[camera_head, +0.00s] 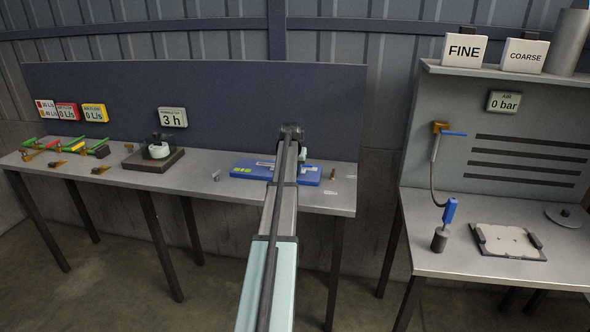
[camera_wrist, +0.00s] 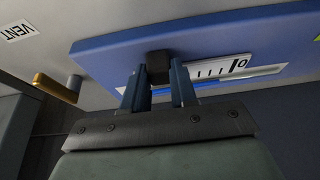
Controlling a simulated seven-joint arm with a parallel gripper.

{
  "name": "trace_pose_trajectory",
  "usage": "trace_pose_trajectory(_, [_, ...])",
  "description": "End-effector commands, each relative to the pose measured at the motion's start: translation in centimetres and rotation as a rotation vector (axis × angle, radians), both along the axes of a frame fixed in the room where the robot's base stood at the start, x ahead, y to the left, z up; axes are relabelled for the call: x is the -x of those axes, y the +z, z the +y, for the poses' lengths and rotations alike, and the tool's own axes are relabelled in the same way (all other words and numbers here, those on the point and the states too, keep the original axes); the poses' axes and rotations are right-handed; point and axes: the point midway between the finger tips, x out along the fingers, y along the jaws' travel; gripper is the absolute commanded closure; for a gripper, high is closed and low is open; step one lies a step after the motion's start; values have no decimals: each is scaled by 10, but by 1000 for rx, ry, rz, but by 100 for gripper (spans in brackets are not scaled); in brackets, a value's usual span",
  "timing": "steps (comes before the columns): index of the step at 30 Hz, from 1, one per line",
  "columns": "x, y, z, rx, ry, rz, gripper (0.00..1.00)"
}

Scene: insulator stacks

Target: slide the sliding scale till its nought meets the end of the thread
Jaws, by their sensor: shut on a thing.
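A blue board (camera_head: 248,170) lies on the left bench, partly hidden behind my arm; it also fills the upper part of the wrist view (camera_wrist: 110,50). In the wrist view a white scale (camera_wrist: 222,68) with black ticks and a figure, seemingly 10 or 0, lies on the board. My gripper (camera_wrist: 160,77) is shut on a small dark block (camera_wrist: 158,60) at the left of the visible ticks. A bright blue strip shows beside the scale at the fingers. The fingers hide part of the scale.
A brass-coloured peg (camera_wrist: 52,88) stands beside the board's edge, near a VENT label (camera_wrist: 17,30). A dark stand with a pale cup (camera_head: 158,150) is left of the board. The right bench (camera_head: 440,262) holds a blue-handled tool (camera_head: 449,211) and a plate (camera_head: 508,241).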

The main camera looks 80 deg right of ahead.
Motion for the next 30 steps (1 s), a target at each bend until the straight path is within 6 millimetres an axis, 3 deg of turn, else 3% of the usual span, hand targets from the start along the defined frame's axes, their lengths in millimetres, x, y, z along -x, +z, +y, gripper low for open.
trace_pose_trajectory(17, [12,-3,0,-4,-1,0,100])
trace_pose_trajectory(18, [12,-3,0,-4,-1,0,71])
trace_pose_trajectory(26, [12,-3,0,-4,0,0,47])
trace_pose_trajectory(30, [12,-3,0,-5,0,0,47])
